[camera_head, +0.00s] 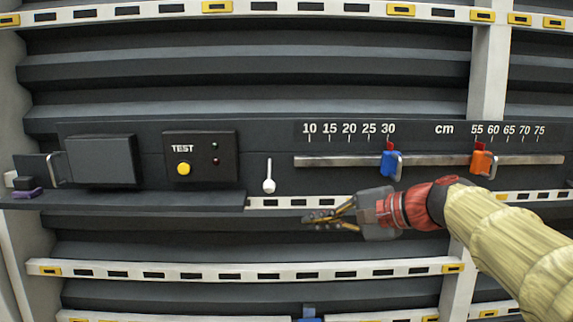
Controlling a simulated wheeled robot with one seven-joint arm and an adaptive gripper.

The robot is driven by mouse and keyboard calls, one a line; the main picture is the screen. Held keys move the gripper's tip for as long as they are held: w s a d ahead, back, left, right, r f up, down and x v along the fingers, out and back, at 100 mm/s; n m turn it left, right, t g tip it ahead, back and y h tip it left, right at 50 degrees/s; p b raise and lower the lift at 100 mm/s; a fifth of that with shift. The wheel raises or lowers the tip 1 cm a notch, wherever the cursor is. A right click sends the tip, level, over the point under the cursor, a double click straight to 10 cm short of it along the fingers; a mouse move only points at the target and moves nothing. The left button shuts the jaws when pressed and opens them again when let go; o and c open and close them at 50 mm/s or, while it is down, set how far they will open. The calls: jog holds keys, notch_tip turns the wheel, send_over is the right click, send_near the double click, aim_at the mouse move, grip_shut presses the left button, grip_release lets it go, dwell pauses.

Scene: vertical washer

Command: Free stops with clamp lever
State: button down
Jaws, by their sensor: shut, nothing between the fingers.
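A small white clamp lever (268,178) points upright on the dark panel, its round end at the bottom. To its right a metal rail carries a blue stop (389,163) near the 30 mark and an orange stop (481,161) near the 55 mark, each with a metal handle. My gripper (306,220) is shut and empty. It points left, below the rail and below and right of the lever, apart from both. My arm comes in from the lower right and covers part of the slotted strip.
The metal rail (435,160) lies under a centimetre scale. Left of the lever are a TEST box (201,158) with a yellow button (184,169) and a dark box (100,160). A ledge (130,200) juts out below them. A purple part (27,194) sits at the far left.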

aim_at(269, 174)
jog(key=w+d+r+m+y+p, duration=0.1)
jog(key=w+r+p, duration=0.1)
jog(key=r, duration=0.4)
jog(key=shift+w+r+t, duration=0.2)
jog(key=shift+w+t, duration=0.2)
jog(key=shift+w, duration=0.3)
jog(key=p+x, duration=0.2)
jog(key=x, duration=0.8)
jog(key=shift+r+p, duration=0.1)
jog(key=shift+p, duration=0.2)
jog(key=shift+s+r, duration=0.3)
jog(key=shift+r, duration=0.05)
